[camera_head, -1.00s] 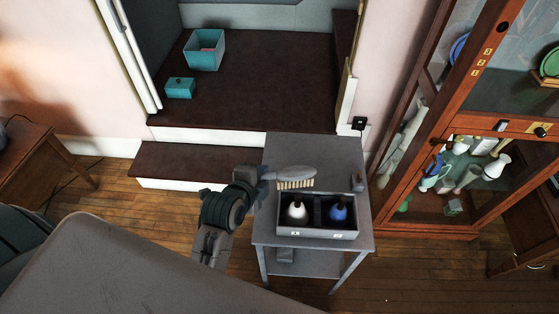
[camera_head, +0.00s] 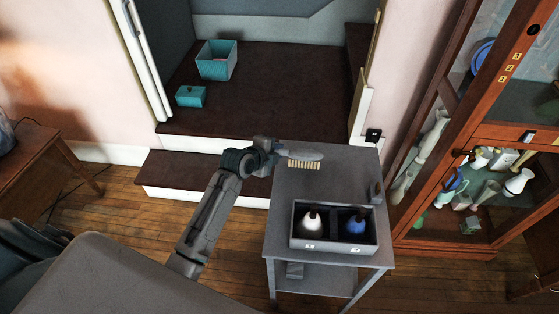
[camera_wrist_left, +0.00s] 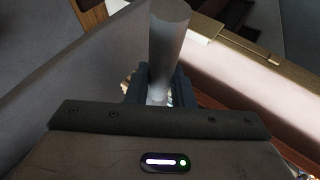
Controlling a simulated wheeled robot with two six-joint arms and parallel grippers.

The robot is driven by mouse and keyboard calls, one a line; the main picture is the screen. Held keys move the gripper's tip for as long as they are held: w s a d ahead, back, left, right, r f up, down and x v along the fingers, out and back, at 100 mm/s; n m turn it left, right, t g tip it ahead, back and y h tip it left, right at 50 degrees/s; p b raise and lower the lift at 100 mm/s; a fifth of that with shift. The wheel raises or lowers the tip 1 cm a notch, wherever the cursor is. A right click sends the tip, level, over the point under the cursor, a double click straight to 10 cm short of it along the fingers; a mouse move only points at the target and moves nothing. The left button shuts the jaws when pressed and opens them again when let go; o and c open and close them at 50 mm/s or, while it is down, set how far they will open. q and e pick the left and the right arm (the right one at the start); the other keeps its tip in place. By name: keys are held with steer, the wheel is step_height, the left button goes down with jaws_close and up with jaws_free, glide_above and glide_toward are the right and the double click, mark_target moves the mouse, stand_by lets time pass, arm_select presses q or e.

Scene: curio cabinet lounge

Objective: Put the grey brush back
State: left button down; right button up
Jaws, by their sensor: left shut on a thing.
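The grey brush (camera_head: 304,157) has a grey back and pale bristles that point down. My left gripper (camera_head: 276,152) is shut on its handle end, above the far left part of the grey side table (camera_head: 345,163). In the left wrist view the grey brush (camera_wrist_left: 168,40) shows as a grey cylinder between the fingers of my left gripper (camera_wrist_left: 152,88). A grey two-compartment box (camera_head: 333,245) stands near the table's front, holding a white bottle (camera_head: 311,221) on the left and a blue bottle (camera_head: 355,225) on the right. My right gripper is not in view.
A small dark grey object (camera_head: 375,192) stands at the table's right edge. A glass cabinet (camera_head: 470,140) with vases is on the right. A teal bin (camera_head: 216,62) and teal box (camera_head: 191,97) sit on the dark raised floor behind. The table's middle is clear.

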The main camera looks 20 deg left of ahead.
arm_select(q)
steer(key=shift+f, duration=1.95)
steer(key=shift+f, duration=0.15)
steer(key=c, duration=1.3)
jaws_free()
steer(key=shift+o, duration=0.2)
